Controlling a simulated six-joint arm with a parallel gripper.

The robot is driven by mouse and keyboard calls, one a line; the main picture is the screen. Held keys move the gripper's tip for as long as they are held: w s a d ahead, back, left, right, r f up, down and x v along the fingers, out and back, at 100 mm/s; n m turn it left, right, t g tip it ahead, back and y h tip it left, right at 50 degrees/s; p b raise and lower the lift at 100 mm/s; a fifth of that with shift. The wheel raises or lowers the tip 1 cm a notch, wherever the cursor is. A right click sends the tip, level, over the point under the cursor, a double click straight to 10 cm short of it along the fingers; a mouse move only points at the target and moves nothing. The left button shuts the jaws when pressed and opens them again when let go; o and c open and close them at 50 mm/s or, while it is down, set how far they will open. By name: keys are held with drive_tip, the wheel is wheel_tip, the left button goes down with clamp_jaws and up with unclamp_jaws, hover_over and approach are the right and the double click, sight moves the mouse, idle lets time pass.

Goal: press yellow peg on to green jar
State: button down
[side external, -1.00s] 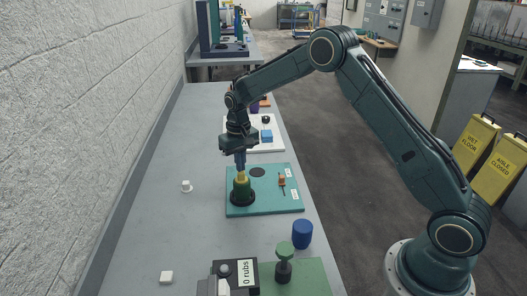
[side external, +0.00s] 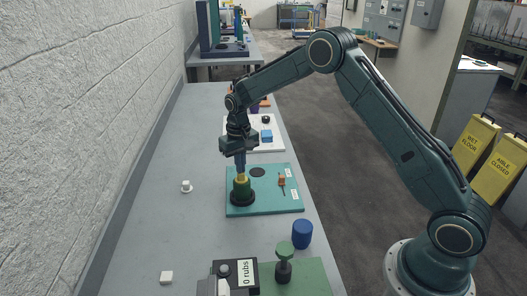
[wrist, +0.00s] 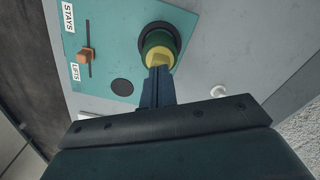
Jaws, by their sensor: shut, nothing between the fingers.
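The green jar (side external: 242,190) stands upright in a black ring on the teal board. The yellow peg (side external: 241,178) sits at the top of the jar, upright. In the wrist view the peg (wrist: 158,58) shows within the mouth of the green jar (wrist: 155,40). My gripper (side external: 240,172) points straight down with its fingers shut, and the tips are at the top of the peg. In the wrist view my gripper (wrist: 158,70) covers part of the peg, and I cannot tell exactly how the tips touch it.
The teal board (side external: 270,205) holds an orange slider (side external: 281,180) and a dark disc (side external: 257,172). A blue cylinder (side external: 302,233) and a green-topped knob (side external: 284,258) stand nearer the camera. White pieces (side external: 186,186) lie on the left. The grey table at left is mostly clear.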

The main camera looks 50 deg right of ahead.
idle(0.3)
drive_tip(key=shift+r, duration=3.4)
drive_tip(key=shift+s+r, duration=0.1)
drive_tip(key=shift+r, duration=0.05)
